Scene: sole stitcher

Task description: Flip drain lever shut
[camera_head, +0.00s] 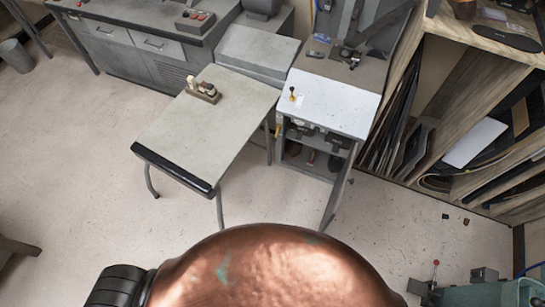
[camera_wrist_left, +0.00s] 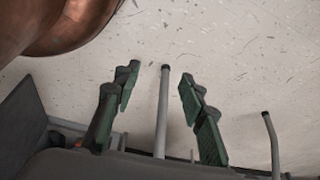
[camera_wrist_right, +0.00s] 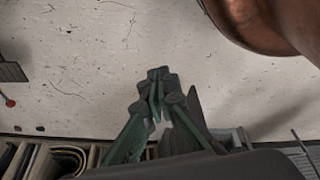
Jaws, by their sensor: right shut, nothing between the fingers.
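No lever is labelled as a drain. A thin lever with a red ball knob (camera_head: 435,263) stands upright beside a green machine (camera_head: 490,293) at the lower right of the head view. A red knob (camera_wrist_right: 9,102) also shows at the left edge of the right wrist view, left of my right gripper and apart from it. My right gripper (camera_wrist_right: 157,76) is shut and empty, pointing over the floor. My left gripper (camera_wrist_left: 160,85) is open and empty, its fingers well apart, with a grey table leg showing behind the gap. Neither gripper shows in the head view.
A grey table (camera_head: 205,125) with a small block tool (camera_head: 203,91) on it stands left of centre. Beside it is a white-topped stand (camera_head: 335,103) with a small yellow lever (camera_head: 292,94). Wooden shelving (camera_head: 450,110) lines the right. Open floor (camera_head: 75,190) lies at left.

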